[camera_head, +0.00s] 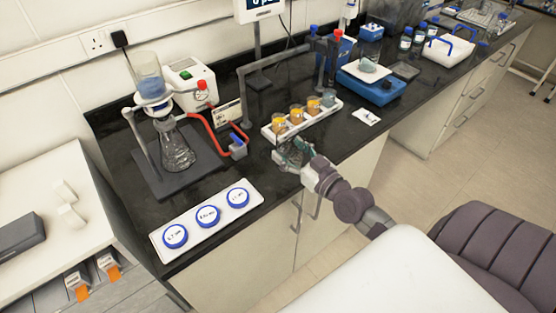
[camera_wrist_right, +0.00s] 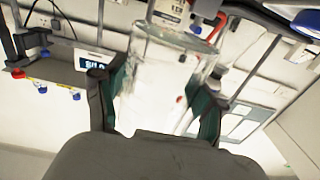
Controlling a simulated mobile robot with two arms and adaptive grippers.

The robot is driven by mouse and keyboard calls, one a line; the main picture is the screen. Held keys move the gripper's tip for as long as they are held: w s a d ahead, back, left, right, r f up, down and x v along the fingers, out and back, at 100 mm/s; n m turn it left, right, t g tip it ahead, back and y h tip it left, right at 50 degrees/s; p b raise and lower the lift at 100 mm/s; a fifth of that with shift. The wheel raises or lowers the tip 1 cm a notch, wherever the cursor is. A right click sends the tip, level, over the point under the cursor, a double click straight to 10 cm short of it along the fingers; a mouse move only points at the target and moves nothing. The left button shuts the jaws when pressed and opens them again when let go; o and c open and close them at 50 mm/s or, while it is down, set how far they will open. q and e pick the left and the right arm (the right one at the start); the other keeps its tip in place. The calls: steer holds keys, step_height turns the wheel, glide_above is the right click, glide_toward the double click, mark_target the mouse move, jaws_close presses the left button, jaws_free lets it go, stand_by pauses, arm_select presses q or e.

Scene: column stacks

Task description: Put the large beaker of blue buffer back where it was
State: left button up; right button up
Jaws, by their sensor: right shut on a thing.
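My right gripper (camera_head: 293,154) is at the bench's front edge, just in front of the white tray of small beakers. In the right wrist view my right gripper (camera_wrist_right: 155,100) is shut on a large clear glass beaker (camera_wrist_right: 165,75) between its green pads. I see no blue liquid in this beaker, and in the head view the gripper mostly hides it. A filter funnel (camera_head: 148,72) with blue liquid stands on a conical flask (camera_head: 177,150) at the left. My left gripper is not in view.
The white tray (camera_head: 270,134) holds several small beakers, mostly with orange liquid. A white plate (camera_head: 160,245) with three blue-ringed discs lies at the front left. A red hose (camera_head: 212,140) runs from the flask. A blue stirrer (camera_head: 372,88) stands behind right. Bare bench shows near a white card (camera_head: 367,117).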

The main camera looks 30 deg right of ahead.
mark_target(279, 151)
steer(key=w+f, duration=0.1)
steer(key=w+a+f, duration=0.1)
steer(key=w, duration=0.1)
steer(key=shift+w+a+f, duration=0.1)
steer(key=shift+w+a, duration=0.05)
steer(key=shift+w, duration=0.05)
step_height(279, 151, down, 3)
steer(key=shift+a+f+b, duration=0.1)
steer(key=shift+b, duration=0.55)
steer(key=shift+f, duration=0.5)
steer(key=o, duration=0.8)
steer(key=shift+f, duration=0.1)
steer(key=o, duration=0.5)
steer(key=shift+c, duration=0.2)
